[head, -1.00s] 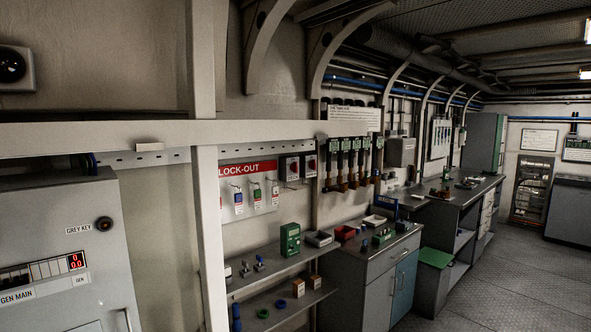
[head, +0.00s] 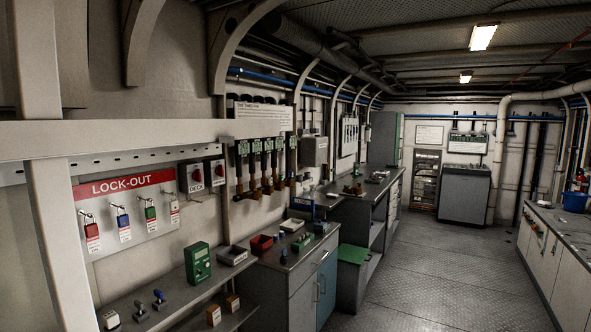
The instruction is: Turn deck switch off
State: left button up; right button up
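The knob positions are too small to tell. Neither of my grippers is in view.
The lock-out board (head: 105,188) holds several coloured padlocks with tags. Below it, a shelf (head: 172,302) carries a green meter (head: 197,264) and small parts. A grey cabinet (head: 300,290) stands to its right. The floor (head: 430,270) at right is clear.

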aim_at(197, 175)
jog(key=z, duration=0.7)
jog(key=i, duration=0.9)
jog(key=z, duration=0.4)
jog(key=i, duration=1.4)
jog(key=u, duration=1)
jog(key=i, duration=0.9)
jog(key=u, duration=0.75)
